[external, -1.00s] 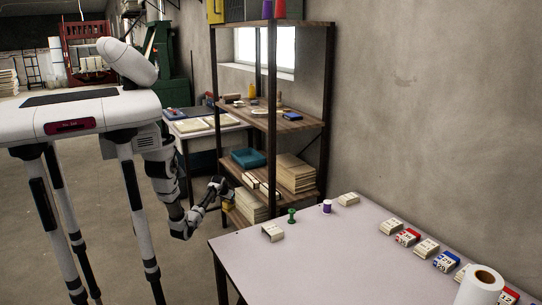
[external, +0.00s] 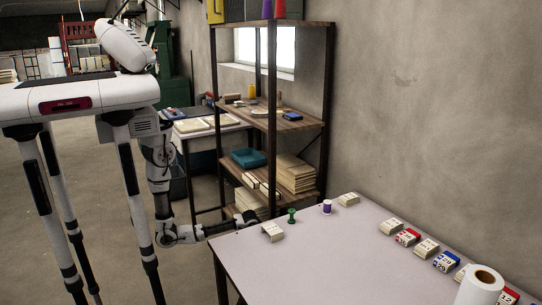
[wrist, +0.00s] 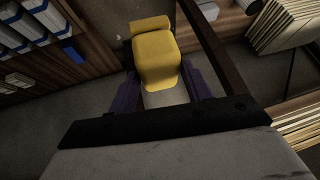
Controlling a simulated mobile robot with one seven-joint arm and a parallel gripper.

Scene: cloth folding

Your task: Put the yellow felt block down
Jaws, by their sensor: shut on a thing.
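The yellow felt block (wrist: 155,58) is in the wrist view, at the top centre, between the purple fingers of my gripper (wrist: 163,88), which is shut on it. Its lower end meets a pale grey part. In the external view my gripper (external: 246,217) is at the far left corner of the pale table (external: 345,255), close to the table edge. The block cannot be made out there. I cannot tell whether it touches anything below.
A cream block (external: 272,232), a green peg (external: 291,215) and a purple spool (external: 327,206) stand near that corner. Several calendar blocks line the wall side, with a paper roll (external: 482,287) in front. A shelf (external: 262,117) stands behind. The table's middle is clear.

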